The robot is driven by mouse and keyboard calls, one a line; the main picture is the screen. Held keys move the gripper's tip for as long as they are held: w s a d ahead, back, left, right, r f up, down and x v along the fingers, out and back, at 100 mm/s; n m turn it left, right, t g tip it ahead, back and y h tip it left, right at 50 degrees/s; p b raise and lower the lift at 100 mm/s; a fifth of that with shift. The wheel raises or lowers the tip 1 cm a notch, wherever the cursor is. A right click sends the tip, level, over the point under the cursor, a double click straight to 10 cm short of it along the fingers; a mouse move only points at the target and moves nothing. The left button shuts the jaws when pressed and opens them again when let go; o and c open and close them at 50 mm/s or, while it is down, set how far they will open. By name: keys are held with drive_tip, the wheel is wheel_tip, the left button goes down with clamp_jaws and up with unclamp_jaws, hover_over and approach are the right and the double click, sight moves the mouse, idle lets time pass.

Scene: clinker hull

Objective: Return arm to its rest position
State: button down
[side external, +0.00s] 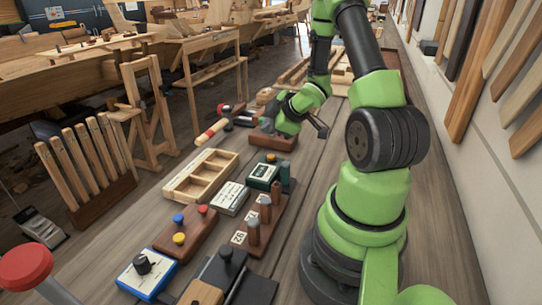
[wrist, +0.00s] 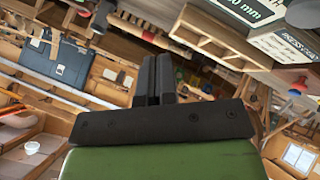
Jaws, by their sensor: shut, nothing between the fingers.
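My green and black arm reaches up from its base and folds over, so that my gripper (side external: 322,129) hangs above the bench, to the left of the arm's base in the side view. In the wrist view my gripper (wrist: 155,78) has its two dark fingers close together, with nothing held between them. The wrist camera looks out over the workshop, and the picture is tilted.
On the bench stand a compartmented wooden tray (side external: 183,194), a green box (side external: 263,176), a board with upright pegs (side external: 241,238) and a board with coloured knobs (side external: 176,246). A red-topped stool (side external: 25,267) stands front left. A wall runs along the right.

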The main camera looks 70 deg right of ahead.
drive_tip(key=w+a+r+m+g+h, duration=0.1)
drive_tip(key=a+r+m, duration=0.5)
drive_tip(key=a+r, duration=0.7)
drive_tip(key=s+a+r+m+y, duration=0.3)
drive_tip(key=s+a+r+y, duration=0.2)
drive_tip(key=s+a, duration=0.5)
drive_tip(key=a+r, duration=0.2)
drive_tip(key=a, duration=0.1)
drive_tip(key=shift+s+a+g+y, duration=0.15)
drive_tip(key=shift+s+g+y, duration=0.15)
drive_tip(key=shift+s+y, duration=0.1)
